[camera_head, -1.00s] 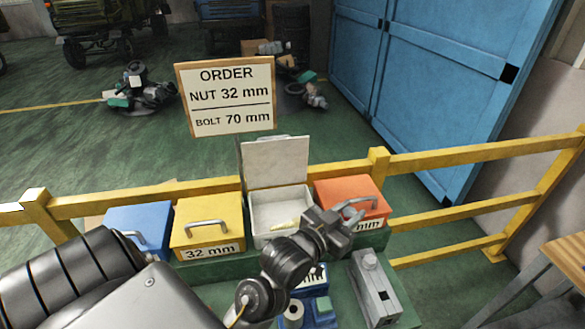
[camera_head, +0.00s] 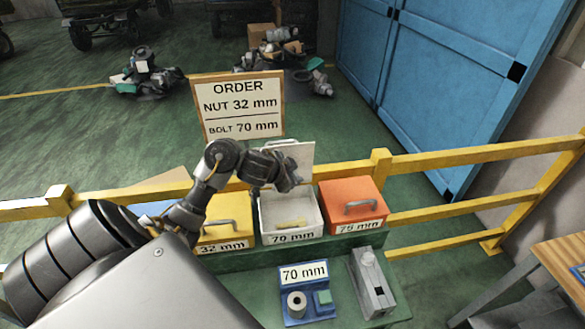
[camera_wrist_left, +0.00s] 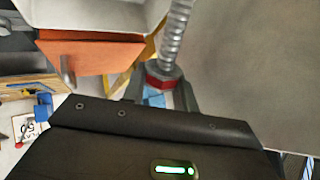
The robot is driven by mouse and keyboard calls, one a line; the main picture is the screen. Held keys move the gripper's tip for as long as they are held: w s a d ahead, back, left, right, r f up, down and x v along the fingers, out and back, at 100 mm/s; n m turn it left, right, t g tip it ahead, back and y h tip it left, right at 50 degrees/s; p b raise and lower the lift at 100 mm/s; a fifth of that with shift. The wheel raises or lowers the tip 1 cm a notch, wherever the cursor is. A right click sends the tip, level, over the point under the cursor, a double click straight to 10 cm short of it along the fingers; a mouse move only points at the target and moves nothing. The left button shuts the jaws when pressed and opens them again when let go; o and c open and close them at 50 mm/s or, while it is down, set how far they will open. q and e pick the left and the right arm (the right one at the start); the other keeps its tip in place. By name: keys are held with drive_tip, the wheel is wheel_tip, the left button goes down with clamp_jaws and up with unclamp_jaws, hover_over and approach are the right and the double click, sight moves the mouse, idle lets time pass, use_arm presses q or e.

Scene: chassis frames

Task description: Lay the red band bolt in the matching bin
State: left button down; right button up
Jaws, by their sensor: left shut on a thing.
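My left gripper (camera_head: 290,178) is over the back of the open white bin (camera_head: 312,234), in front of its raised lid (camera_head: 305,160). The bin's label reads 70 mm, and a yellow item (camera_head: 291,223) lies inside. In the left wrist view my left gripper (camera_wrist_left: 162,94) is shut on the red band bolt. The bolt (camera_wrist_left: 177,35) has a grey threaded shank pointing up in that picture and a red band at its head. I cannot make out the bolt in the head view. My right gripper is not in view.
A closed yellow bin (camera_head: 233,227) marked 32 mm stands to the left, a closed orange bin (camera_head: 347,191) marked 75 mm to the right. In front are a blue holder (camera_head: 295,292) labelled 70 mm and a grey block (camera_head: 368,285). A yellow rail (camera_head: 430,158) runs behind.

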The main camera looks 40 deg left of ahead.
use_arm(q)
drive_tip(key=shift+a, duration=0.2)
hover_over(293, 209)
drive_tip(key=shift+f, duration=4.45)
drive_tip(key=c, duration=1)
unclamp_jaws()
drive_tip(key=shift+s, duration=0.1)
